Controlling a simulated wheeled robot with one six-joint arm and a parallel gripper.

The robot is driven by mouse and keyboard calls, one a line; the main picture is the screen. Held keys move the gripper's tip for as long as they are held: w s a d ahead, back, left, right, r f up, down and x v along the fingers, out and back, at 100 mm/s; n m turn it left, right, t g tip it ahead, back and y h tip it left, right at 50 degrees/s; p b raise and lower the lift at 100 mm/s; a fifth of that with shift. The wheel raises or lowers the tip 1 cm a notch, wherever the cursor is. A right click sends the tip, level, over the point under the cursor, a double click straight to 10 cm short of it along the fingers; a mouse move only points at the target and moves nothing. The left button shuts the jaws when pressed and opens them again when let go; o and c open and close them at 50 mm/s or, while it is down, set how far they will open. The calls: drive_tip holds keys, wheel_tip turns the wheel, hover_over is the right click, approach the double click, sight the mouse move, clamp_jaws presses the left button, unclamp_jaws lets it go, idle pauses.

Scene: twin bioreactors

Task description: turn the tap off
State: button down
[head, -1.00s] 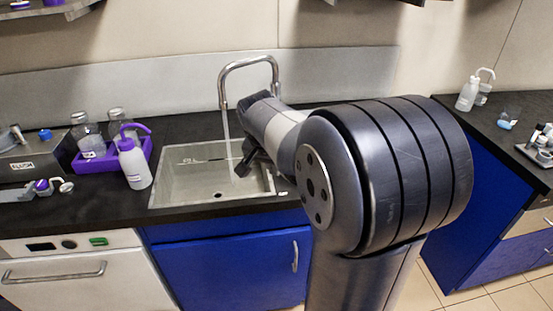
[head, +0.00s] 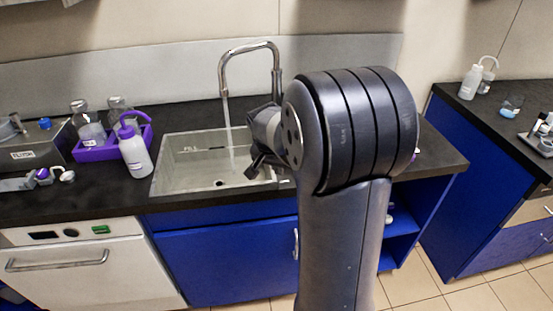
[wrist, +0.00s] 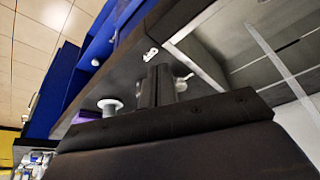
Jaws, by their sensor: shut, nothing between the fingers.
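The tap (head: 250,46) is a chrome arched spout behind the sink (head: 166,183). A thin stream of water (head: 228,118) runs from its end into the basin, and the stream also shows in the wrist view (wrist: 280,68). My gripper (head: 253,171) is over the right part of the sink, lower than the spout and right of the stream. In the wrist view its dark fingers (wrist: 160,82) are together and empty. A pale round part shows just behind them; I cannot tell whether it is the tap's handle. My arm hides the counter right of the tap.
A white bottle with a purple top (head: 135,158) and a purple rack (head: 95,153) with glass bottles stand left of the sink. A second counter (head: 450,95) with a wash bottle (head: 470,82) is at the right. Tiled floor lies between the counters.

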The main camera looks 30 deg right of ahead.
drive_tip(key=shift+x, duration=1.15)
drive_tip(key=shift+w+d+p, duration=0.35)
drive_tip(key=shift+w+d, duration=1.05)
